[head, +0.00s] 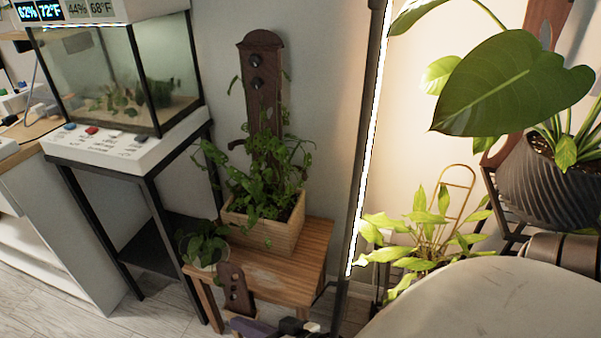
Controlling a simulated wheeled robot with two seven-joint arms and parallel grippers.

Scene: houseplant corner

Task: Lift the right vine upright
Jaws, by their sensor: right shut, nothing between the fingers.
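A leafy green plant (262,178) grows in a wooden planter box (285,228) on a small wooden bench. Its stems tangle and spill over the rim, so I cannot single out the right vine for sure. A dark wooden support board (262,92) with round knobs stands upright behind the leaves. My right gripper (297,326) shows only in part, low at the bottom edge, in front of the bench. It is shut and empty, below and apart from the planter's vines. My left gripper is not in view.
The bench (308,245) also holds a small potted plant (203,248). A glass tank (120,80) stands left. A bright upright lamp pole (365,140) rises just right of the bench. A yellow-green plant (430,225) and a dark ribbed pot (545,190) are further right.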

